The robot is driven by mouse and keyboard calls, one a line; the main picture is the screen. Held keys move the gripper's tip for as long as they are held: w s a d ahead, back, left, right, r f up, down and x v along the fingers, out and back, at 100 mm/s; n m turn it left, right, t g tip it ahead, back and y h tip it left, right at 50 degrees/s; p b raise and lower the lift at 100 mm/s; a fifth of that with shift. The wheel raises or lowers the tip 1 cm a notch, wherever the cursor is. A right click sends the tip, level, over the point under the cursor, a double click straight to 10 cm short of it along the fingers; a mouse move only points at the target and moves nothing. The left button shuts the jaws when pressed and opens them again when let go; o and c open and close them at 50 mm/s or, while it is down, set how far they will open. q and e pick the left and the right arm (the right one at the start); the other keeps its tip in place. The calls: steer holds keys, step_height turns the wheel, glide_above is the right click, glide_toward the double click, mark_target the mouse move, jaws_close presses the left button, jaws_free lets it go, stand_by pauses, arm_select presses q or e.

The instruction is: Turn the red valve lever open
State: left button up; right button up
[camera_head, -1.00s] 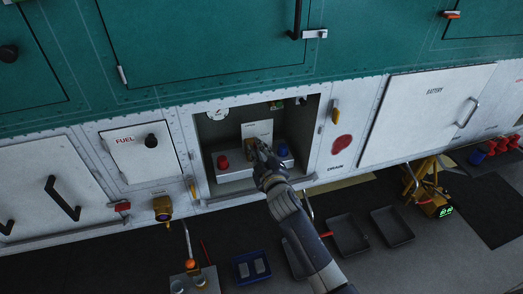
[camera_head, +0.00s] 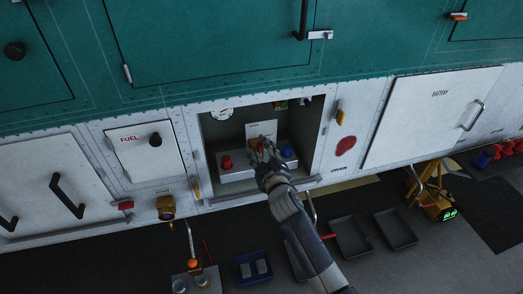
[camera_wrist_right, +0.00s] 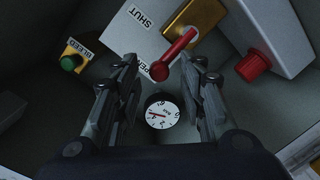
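The red valve lever (camera_wrist_right: 174,57) shows best in the right wrist view, on a brass body (camera_wrist_right: 196,22). In the head view my right gripper (camera_head: 265,160) reaches into the open recess and partly hides the lever (camera_head: 260,146). My left gripper is not in view.
A red knob (camera_head: 226,162) and a blue knob (camera_head: 287,151) flank the valve. A round gauge (camera_wrist_right: 161,112) shows between my fingers, a green bleed button (camera_wrist_right: 69,62) at left. The recess walls are close. Trays (camera_head: 350,236) lie on the floor below.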

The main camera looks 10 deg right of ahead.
steer(key=s+r, duration=0.1)
steer(key=s, duration=1.1)
steer(key=shift+d+r, duration=0.2)
